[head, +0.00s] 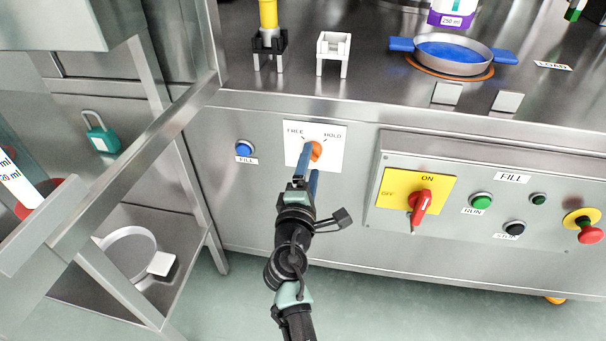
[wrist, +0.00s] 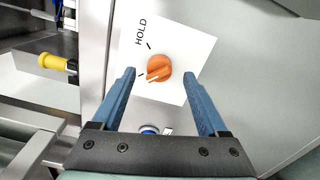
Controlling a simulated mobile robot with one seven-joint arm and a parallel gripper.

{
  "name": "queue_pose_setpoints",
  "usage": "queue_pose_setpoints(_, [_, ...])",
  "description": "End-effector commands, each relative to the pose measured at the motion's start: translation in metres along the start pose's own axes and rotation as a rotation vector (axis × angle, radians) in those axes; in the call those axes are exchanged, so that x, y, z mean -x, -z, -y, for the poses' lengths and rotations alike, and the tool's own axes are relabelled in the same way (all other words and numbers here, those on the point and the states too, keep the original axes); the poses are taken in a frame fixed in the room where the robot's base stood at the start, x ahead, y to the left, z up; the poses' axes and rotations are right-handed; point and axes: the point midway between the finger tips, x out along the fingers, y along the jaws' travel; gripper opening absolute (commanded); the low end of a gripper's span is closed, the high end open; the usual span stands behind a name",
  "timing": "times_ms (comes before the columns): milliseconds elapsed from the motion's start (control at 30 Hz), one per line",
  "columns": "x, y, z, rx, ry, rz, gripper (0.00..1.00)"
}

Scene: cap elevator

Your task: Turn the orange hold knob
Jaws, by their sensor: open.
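The orange hold knob (head: 316,151) sits on a white plate (head: 330,134) marked FREE on the left and HOLD on the right, on the front of the steel cabinet. In the wrist view the knob (wrist: 161,65) lies between the fingertips of my gripper (wrist: 160,74), and its white line points toward the mark away from HOLD. My gripper (head: 309,148) is open, with its blue fingers reaching toward the plate on either side of the knob. The fingers show no clear contact with the knob. In the head view one finger partly hides the knob.
A blue button (head: 245,147) labelled FILL is left of the plate. At right a control box holds a red switch (head: 421,203) on yellow, green and black buttons, and a red stop button (head: 590,232). A steel frame rail (head: 150,160) runs along the left.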

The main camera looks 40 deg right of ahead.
Motion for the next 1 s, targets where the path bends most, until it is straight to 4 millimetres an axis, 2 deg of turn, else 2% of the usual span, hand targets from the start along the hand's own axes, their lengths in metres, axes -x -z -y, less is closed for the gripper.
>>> queue_pose_setpoints(33, [0.012,0.001,-0.001,0.001,0.002,-0.004,0.77])
queue_pose_setpoints(300, [0.067,0.001,-0.001,0.001,0.002,-0.003,0.77])
queue_pose_setpoints(500, [0.093,0.000,0.000,0.001,0.002,-0.001,0.77])
queue_pose_setpoints(667, [0.101,0.000,0.000,0.000,0.001,-0.001,0.77])
queue_pose_setpoints(1000, [0.102,0.000,0.000,0.000,0.001,0.000,0.77])
